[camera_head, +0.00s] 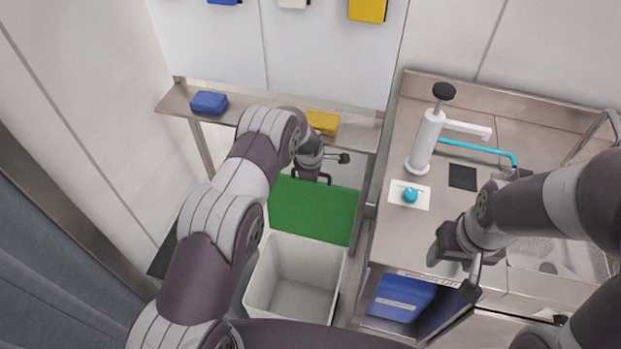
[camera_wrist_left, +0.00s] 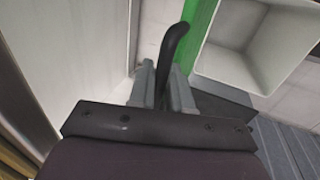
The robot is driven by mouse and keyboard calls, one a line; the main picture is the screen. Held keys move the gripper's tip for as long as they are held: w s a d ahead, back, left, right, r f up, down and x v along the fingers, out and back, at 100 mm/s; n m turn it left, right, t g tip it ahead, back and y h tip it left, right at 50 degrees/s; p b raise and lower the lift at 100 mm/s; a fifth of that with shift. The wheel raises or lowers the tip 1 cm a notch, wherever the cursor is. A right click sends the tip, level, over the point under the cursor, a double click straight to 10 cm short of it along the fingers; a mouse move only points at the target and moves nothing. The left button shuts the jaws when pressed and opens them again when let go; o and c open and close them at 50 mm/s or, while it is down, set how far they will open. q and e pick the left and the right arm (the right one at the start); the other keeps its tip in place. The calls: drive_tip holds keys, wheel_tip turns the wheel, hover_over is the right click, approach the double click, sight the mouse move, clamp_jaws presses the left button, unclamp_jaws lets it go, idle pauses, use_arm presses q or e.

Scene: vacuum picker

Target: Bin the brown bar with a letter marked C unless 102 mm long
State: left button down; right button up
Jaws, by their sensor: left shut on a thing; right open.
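No brown bar with a letter C can be made out in either view. My left gripper (camera_head: 312,176) is above the far end of the green panel (camera_head: 312,212). In the left wrist view, its fingers (camera_wrist_left: 163,85) are shut on a dark curved piece (camera_wrist_left: 174,45), which looks like a handle; what it belongs to is unclear. An open, pale bin (camera_head: 297,278) stands on the near side of the green panel and looks empty. My right gripper (camera_head: 456,266) is open and empty at the front edge of the counter.
The steel counter (camera_head: 395,228) carries a white pump dispenser (camera_head: 428,140), a white card with a teal knob (camera_head: 411,194) and a black square (camera_head: 463,177). A blue box (camera_head: 402,297) sits below. A shelf (camera_head: 172,104) holds blue (camera_head: 208,102) and yellow (camera_head: 323,122) blocks.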

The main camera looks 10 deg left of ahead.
use_arm(q)
drive_tip(key=shift+w+f, duration=0.25)
drive_tip(key=shift+f, duration=0.05)
use_arm(e)
drive_tip(key=shift+w+f, duration=0.1)
drive_tip(key=shift+w, duration=0.2)
use_arm(q)
drive_tip(key=shift+s+r, duration=0.1)
drive_tip(key=shift+s, duration=0.05)
use_arm(e)
drive_tip(key=shift+s, duration=0.15)
use_arm(q)
drive_tip(key=c, duration=1.2)
unclamp_jaws()
drive_tip(key=shift+c, duration=0.2)
drive_tip(key=shift+s, duration=0.1)
drive_tip(key=b+v, duration=0.2)
drive_tip(key=v, duration=1.1)
drive_tip(key=shift+w, duration=0.25)
use_arm(e)
wheel_tip(320, 180, down, 2)
drive_tip(key=shift+d+f, duration=0.1)
drive_tip(key=shift+f, duration=0.15)
